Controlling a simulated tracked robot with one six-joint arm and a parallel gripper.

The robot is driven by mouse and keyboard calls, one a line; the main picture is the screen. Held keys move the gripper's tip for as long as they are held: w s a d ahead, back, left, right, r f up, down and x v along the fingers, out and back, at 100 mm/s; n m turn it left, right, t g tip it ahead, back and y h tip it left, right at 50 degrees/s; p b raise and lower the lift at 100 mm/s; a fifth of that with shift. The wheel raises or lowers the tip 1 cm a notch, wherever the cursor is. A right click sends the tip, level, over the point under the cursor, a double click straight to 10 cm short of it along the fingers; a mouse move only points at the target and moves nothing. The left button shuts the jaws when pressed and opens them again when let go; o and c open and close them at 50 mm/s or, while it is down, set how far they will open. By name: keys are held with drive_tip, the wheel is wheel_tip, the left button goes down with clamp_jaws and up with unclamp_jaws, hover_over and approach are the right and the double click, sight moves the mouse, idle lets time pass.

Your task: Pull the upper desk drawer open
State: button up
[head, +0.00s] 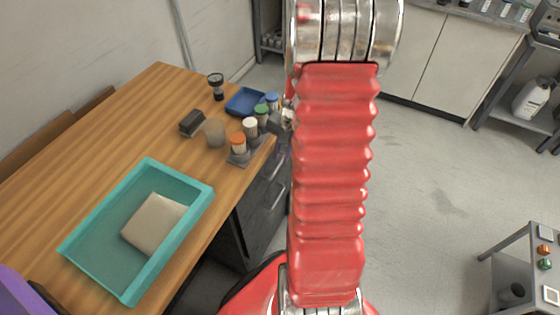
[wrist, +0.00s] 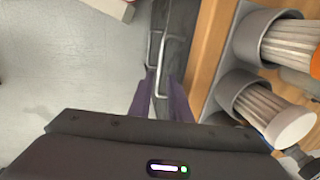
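The wooden desk (head: 115,120) has a dark drawer unit (head: 262,205) under its right edge. Its fronts look closed in the head view. A silver bar handle (wrist: 163,62) stands out from the dark drawer front (wrist: 178,60) in the wrist view. Another bar shows beyond it, lower down. My gripper (wrist: 161,98) is open, with one purple finger on each side of the near handle's end. I cannot tell whether the fingers touch it. In the head view my red arm hides most of the gripper and part of the drawer fronts.
On the desk are a teal tray (head: 75,250) with a beige block, a blue tray (head: 240,108) and several capped containers near the edge. Cup-like holders (wrist: 232,88) stand close right of my gripper. Bare floor (head: 425,190) lies to the right.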

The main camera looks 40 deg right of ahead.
sight(279, 165)
drive_tip(key=shift+w+a+f, duration=0.1)
drive_tip(key=shift+w+f, duration=0.1)
drive_tip(key=shift+f, duration=0.8)
drive_tip(key=shift+w+a+f, duration=0.1)
drive_tip(key=shift+w+f, duration=0.05)
drive_tip(key=shift+f, duration=0.85)
drive_tip(key=shift+c, duration=0.3)
clamp_jaws()
